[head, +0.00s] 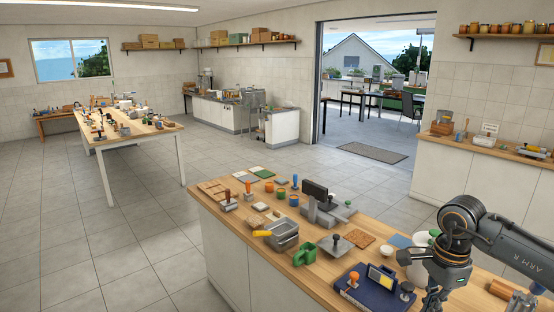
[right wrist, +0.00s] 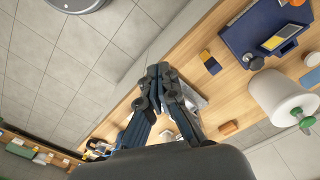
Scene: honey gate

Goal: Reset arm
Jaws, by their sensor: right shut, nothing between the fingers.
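My right arm comes in from the right edge in the head view, over the near counter (head: 225,220). Its dark wrist is bent downward, and the fingers are cut off or hidden at the bottom edge there. In the right wrist view my right gripper (right wrist: 163,72) is shut and empty, its fingertips together above the counter edge. A pale object shows partly behind the fingers; I cannot tell what it is. My left gripper is in neither view.
Near my right arm are a blue case (head: 367,291), a white roll (right wrist: 283,97) and an orange block (right wrist: 228,128). The tiled floor (head: 120,240) left of the counter is clear.

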